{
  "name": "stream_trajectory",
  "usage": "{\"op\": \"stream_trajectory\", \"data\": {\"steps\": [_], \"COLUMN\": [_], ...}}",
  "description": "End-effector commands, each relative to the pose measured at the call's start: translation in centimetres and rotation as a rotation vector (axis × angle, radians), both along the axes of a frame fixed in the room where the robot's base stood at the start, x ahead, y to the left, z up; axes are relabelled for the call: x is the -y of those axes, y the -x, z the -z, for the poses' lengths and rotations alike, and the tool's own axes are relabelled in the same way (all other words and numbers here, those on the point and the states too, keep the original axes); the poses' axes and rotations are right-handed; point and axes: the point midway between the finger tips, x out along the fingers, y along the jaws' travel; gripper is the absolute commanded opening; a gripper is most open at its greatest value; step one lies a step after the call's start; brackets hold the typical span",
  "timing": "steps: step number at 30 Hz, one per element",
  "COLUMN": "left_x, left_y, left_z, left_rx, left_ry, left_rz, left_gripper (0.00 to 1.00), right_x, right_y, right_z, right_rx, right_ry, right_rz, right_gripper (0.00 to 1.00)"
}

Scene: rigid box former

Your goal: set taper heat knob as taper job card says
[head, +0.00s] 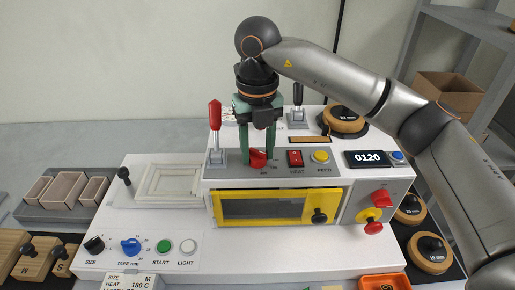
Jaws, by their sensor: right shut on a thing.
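My right gripper (258,160) points down over the machine's grey top panel, its green fingers on either side of a red knob (258,155). It is shut on this knob. The dial marks around the knob are mostly hidden by the fingers, so I cannot read its setting. A white card (130,281) at the bottom edge reads "SIZE M" and "HEAT 180 C"; its lower part is cut off. My left gripper is not in view.
A red-handled lever (215,117) stands close left. A yellow-framed window (268,207) is below.

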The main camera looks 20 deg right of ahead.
Motion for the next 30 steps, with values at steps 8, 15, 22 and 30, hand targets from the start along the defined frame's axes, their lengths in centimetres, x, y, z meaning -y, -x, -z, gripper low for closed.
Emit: {"op": "stream_trajectory", "data": {"steps": [8, 15, 22, 30], "left_x": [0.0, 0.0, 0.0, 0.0], "left_y": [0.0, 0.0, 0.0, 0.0], "left_z": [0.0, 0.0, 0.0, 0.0], "left_rx": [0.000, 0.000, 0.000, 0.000], "left_ry": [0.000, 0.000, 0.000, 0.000], "left_rz": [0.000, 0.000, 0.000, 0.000], "left_gripper": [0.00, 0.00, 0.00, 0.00], "right_x": [0.0, 0.0, 0.0, 0.0], "right_y": [0.0, 0.0, 0.0, -0.1], "right_z": [-0.1, -0.1, 0.0, -1.0], "right_rx": [0.003, 0.002, 0.001, 0.003], "right_ry": [-0.001, 0.000, 0.000, 0.000], "right_rz": [0.003, 0.002, 0.001, 0.002], "right_gripper": [0.00, 0.64, 0.77, 0.77]}}
